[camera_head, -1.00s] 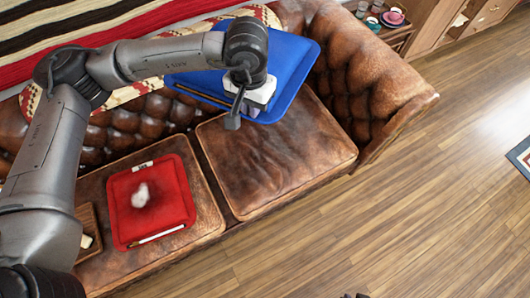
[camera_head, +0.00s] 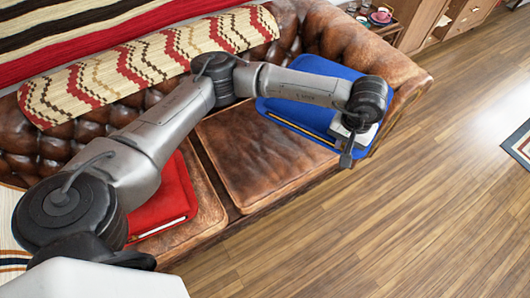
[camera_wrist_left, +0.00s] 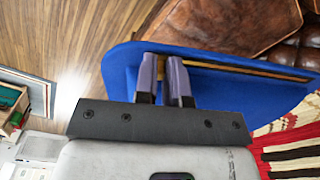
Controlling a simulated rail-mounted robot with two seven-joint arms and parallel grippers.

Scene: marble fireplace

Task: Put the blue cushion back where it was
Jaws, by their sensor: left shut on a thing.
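The blue cushion (camera_head: 300,115) is a flat, rounded blue slab with a thin brown strip along one side. In the head view it is up at the right end of the brown leather sofa, partly covered by my left arm. My left gripper (camera_head: 350,142) is shut on the cushion near its right edge. In the left wrist view, the two fingers (camera_wrist_left: 163,75) pinch the cushion (camera_wrist_left: 235,95) near one end of the strip. I cannot tell whether the cushion touches the sofa arm. My right gripper is out of view.
A red cushion (camera_head: 170,205) lies on the left seat, partly behind my arm. A patterned throw (camera_head: 150,65) covers the backrest. A side table with cups (camera_head: 380,17) stands beyond the sofa's right end. Wood floor is open in front.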

